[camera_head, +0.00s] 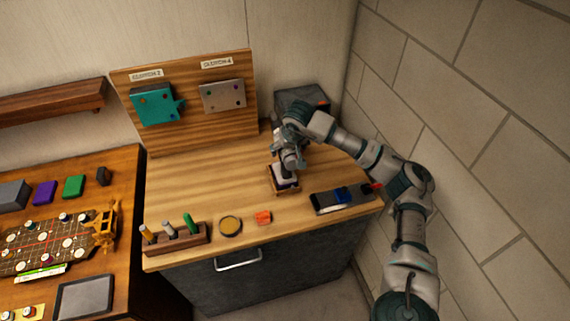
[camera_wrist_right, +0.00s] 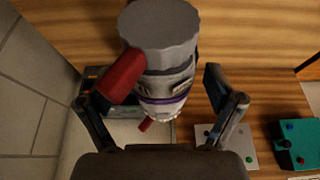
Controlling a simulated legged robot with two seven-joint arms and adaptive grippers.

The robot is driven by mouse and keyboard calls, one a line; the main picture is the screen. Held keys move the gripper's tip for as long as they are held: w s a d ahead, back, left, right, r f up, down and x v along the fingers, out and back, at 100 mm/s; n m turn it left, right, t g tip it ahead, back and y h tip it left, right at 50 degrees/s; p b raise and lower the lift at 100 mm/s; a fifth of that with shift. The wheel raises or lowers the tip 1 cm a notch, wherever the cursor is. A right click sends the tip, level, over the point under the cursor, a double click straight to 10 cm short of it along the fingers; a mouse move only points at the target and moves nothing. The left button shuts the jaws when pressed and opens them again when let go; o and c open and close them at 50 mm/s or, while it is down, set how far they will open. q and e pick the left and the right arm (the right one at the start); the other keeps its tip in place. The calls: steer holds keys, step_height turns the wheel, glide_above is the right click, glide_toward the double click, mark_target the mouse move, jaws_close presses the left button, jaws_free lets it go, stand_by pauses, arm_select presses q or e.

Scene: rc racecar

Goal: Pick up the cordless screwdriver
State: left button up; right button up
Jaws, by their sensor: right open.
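A thick grey, ribbed-top tool with a purple ring and a red part, seemingly the cordless screwdriver (camera_wrist_right: 175,30), stands between the fingers in the right wrist view. My right gripper (camera_wrist_right: 163,103) is open around it, one finger on each side with gaps. In the head view, my right gripper (camera_head: 288,160) points down over a small wooden holder (camera_head: 284,189) on the workbench. Something pale shows in that holder; my gripper hides most of the tool there. My left gripper is out of view.
A black tray with a blue item (camera_head: 342,197) lies right of the holder. A small orange block (camera_head: 263,217), a round dish (camera_head: 230,226) and a rack of screwdrivers (camera_head: 178,239) line the front. A dark box (camera_head: 302,100) stands behind; the wall is close on the right.

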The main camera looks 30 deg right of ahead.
steer(key=shift+x, duration=1.1)
steer(key=shift+c, duration=0.3)
steer(key=c, duration=1.6)
steer(key=shift+r, duration=0.15)
jaws_close()
